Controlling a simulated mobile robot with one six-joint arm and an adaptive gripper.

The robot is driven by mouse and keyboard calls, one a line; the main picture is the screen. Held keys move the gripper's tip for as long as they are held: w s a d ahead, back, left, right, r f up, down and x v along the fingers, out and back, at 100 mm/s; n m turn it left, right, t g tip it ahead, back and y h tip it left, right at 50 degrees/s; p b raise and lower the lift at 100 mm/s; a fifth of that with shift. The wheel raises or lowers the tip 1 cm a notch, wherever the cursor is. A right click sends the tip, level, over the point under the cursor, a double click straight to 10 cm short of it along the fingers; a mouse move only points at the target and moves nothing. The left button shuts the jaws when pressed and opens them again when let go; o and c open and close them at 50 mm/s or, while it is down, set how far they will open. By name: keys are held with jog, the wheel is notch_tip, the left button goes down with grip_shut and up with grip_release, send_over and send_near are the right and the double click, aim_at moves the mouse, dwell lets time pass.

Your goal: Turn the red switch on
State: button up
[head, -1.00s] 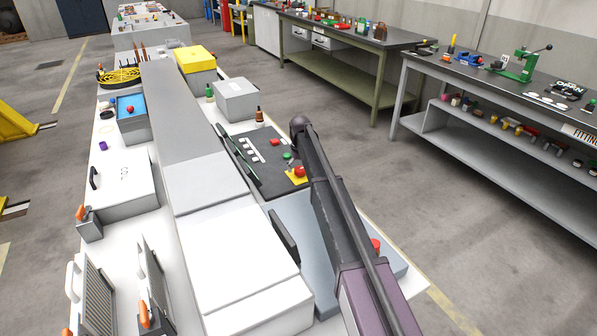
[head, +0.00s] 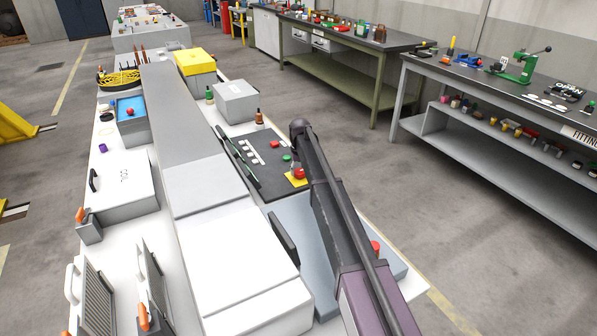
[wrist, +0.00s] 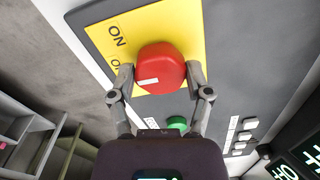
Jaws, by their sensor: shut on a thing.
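The red switch (wrist: 161,68) is a rounded red knob with a short white mark, set on a yellow plate (wrist: 185,25). The plate bears the word "ON" and a second label, partly hidden, that starts with "O". The white mark lies on the knob's lower left part in the wrist view. My gripper (wrist: 160,76) has one finger on each side of the knob and is shut on it. In the head view the red switch (head: 299,174) sits on the dark panel beside my arm, which hides part of the area.
A green button (wrist: 176,123) sits close to my gripper on the same panel. The dark panel (head: 272,178) also carries another red button (head: 275,145) and a row of white keys. A grey box (head: 236,103) and a small bottle (head: 259,117) stand behind it.

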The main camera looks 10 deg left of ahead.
jog(key=m, duration=0.5)
jog(key=shift+m, duration=0.3)
jog(key=m, duration=0.6)
jog(key=shift+s, duration=0.1)
dwell(0.3)
jog(key=o, duration=1.1)
jog(key=shift+o, duration=0.2)
